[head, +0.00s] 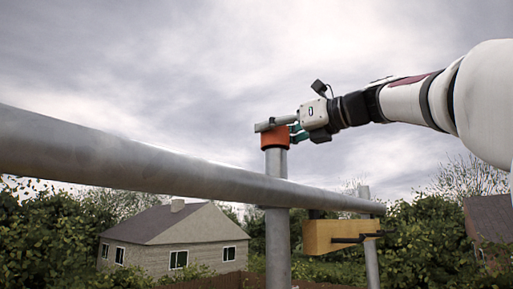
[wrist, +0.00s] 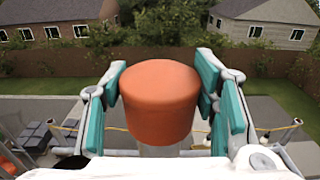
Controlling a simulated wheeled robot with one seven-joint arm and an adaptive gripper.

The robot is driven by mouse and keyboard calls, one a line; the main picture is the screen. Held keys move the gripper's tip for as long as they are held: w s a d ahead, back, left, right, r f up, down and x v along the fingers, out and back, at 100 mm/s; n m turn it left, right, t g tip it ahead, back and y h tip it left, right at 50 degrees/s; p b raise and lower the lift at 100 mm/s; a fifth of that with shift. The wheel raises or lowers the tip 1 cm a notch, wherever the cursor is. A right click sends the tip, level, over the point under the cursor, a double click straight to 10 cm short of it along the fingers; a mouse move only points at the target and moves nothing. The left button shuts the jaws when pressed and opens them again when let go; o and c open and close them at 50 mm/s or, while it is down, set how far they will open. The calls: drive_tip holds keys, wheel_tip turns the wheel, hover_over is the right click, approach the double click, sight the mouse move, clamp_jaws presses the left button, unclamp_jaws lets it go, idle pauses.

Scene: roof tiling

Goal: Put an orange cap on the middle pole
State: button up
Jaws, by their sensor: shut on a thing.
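The orange cap (head: 274,139) is at the top end of an upright grey metal pole (head: 277,230) near the middle of the head view. The pole's top edge is hidden, so I cannot tell how far down the cap sits. My gripper (head: 288,129) reaches in from the right and is shut on the cap. In the wrist view the cap (wrist: 159,103) is held upright between the teal finger pads, with a short piece of the grey pole (wrist: 158,151) showing below it.
A thick horizontal rail (head: 190,170) crosses in front of the pole, below the cap. Another pole (head: 370,245) stands farther right, and a yellow wooden block (head: 330,237) hangs by the rail. Open sky surrounds my gripper. Houses, hedges and a fence (wrist: 75,62) lie far below.

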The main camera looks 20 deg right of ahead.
sight(276, 150)
drive_tip(key=shift+w+f+b, duration=0.1)
drive_tip(key=shift+f+b, duration=1.35)
drive_tip(key=shift+b, duration=0.4)
drive_tip(key=shift+f+b, duration=0.3)
drive_tip(key=shift+b, duration=0.1)
drive_tip(key=shift+s+p, duration=0.2)
drive_tip(key=shift+p, duration=0.8)
drive_tip(key=shift+f+b, duration=0.35)
drive_tip(key=shift+f, duration=0.2)
idle(0.4)
drive_tip(key=o, duration=0.8)
